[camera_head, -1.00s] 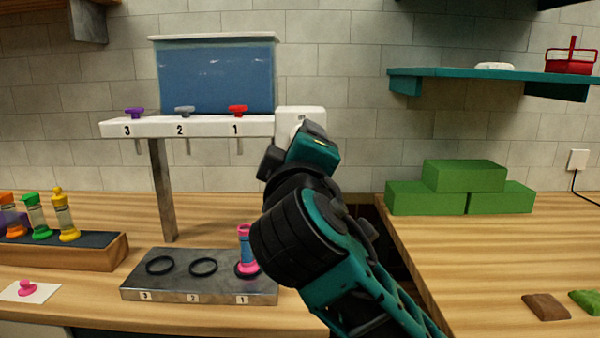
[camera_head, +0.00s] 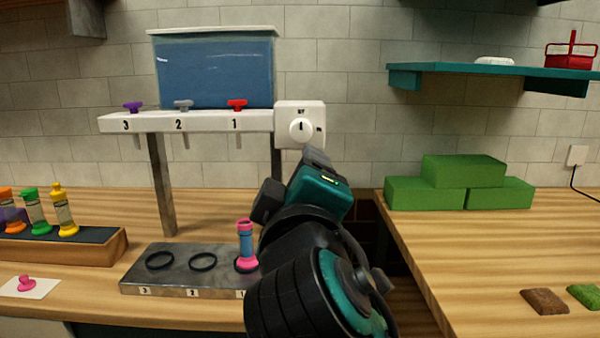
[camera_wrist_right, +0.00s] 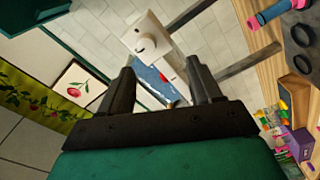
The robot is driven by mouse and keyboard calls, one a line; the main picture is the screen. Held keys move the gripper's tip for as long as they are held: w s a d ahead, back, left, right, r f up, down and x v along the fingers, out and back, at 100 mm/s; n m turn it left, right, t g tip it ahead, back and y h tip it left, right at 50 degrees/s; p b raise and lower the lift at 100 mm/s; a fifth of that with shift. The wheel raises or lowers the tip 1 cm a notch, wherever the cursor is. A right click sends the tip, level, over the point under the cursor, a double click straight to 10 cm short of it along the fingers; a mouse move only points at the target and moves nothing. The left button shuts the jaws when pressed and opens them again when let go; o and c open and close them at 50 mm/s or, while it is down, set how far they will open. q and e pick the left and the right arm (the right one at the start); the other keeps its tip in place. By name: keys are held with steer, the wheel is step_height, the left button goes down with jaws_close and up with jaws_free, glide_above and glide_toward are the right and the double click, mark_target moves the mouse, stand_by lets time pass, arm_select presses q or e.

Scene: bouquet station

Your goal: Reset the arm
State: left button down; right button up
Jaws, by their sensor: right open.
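My right arm stands in the middle of the head view, in front of the gap between the two counters. Its fingers are hidden there behind the wrist. In the right wrist view my right gripper (camera_wrist_right: 158,88) is open, with nothing between its two fingers. Beyond it in that view is the white dial box (camera_wrist_right: 146,38), which also shows in the head view (camera_head: 300,125), with its round knob uncovered. A pink and blue tube (camera_head: 245,245) stands upright at place 1 of the grey base (camera_head: 180,280), just left of my wrist. My left gripper is not in view.
A white rail (camera_head: 205,122) with purple, grey and red taps stands under a blue tank (camera_head: 215,72). A wooden rack (camera_head: 95,250) of coloured bottles is at left. Green blocks (camera_head: 430,195) sit on the right counter, below a teal shelf (camera_head: 480,70).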

steer(key=w+d+f+m+g+y+p, duration=0.1)
steer(key=d+f+m+g, duration=0.15)
steer(key=f, duration=1.15)
steer(key=d+f+m+g+y+p, duration=0.1)
steer(key=d+f+m+g, duration=0.2)
steer(key=f, duration=1)
steer(key=s+d+f+m+g, duration=0.1)
steer(key=s+d+f+m, duration=0.1)
steer(key=s+d+f, duration=0.4)
steer(key=s+d+f+m+g, duration=0.1)
steer(key=s+d+f+m, duration=0.1)
steer(key=s+d+f, duration=0.4)
steer(key=s+f, duration=0.3)
steer(key=f, duration=0.3)
steer(key=shift+s+d+m+h+p, duration=0.2)
steer(key=shift+m+h+p, duration=0.1)
steer(key=shift+m+p, duration=0.05)
